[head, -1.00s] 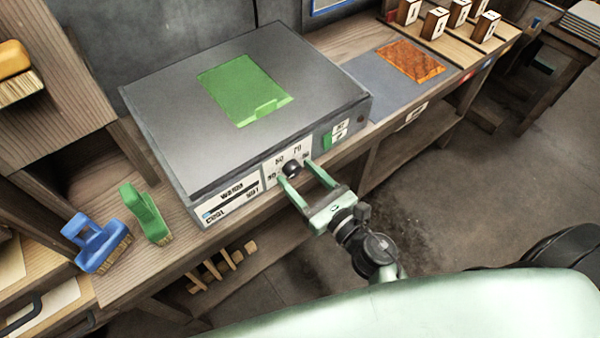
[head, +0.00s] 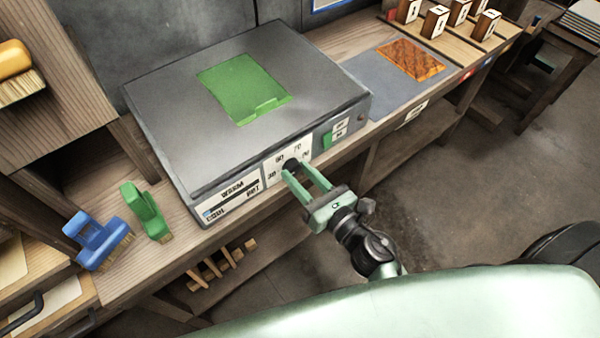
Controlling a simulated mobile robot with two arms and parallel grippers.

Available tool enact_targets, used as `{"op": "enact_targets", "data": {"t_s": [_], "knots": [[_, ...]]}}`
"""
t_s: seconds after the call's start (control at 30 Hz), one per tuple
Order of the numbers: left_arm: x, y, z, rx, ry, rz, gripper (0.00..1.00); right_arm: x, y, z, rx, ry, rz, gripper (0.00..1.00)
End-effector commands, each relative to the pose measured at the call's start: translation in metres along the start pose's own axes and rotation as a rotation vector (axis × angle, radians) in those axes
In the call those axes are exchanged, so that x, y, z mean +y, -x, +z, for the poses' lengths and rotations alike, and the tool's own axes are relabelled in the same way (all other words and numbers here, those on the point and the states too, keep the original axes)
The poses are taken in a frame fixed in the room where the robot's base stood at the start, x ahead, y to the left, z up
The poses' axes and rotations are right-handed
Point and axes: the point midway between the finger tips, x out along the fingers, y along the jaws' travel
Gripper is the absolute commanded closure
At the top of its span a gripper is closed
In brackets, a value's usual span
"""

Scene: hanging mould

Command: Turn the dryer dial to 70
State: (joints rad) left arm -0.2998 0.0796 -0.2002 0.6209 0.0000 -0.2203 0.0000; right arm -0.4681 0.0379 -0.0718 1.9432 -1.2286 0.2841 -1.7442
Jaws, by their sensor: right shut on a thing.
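The dryer (head: 245,110) is a grey box on the workbench with a green pad (head: 243,88) on its top. Its front has a white dial plate with numbers, among them 30, 50 and 70, around a small black dial (head: 291,165). My right gripper (head: 297,172) is shut on the dial, one finger on each side, reaching in from the lower right. The fingers partly hide the dial, and I cannot tell which number its pointer faces. My left gripper is not in view.
A green switch (head: 327,140) sits right of the dial. A blue brush (head: 97,240) and a green brush (head: 146,210) stand left of the dryer. An orange-brown textured sheet (head: 410,59) lies on a grey mat (head: 375,82) to the right. Floor in front is clear.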

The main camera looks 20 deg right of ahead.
Motion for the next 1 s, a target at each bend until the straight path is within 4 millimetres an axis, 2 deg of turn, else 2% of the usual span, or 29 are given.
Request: {"op": "enact_targets", "data": {"t_s": [1.0], "knots": [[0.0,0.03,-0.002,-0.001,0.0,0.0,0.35,0.0,0.0,0.002,0.001,-0.956,-0.001,1.0]]}}
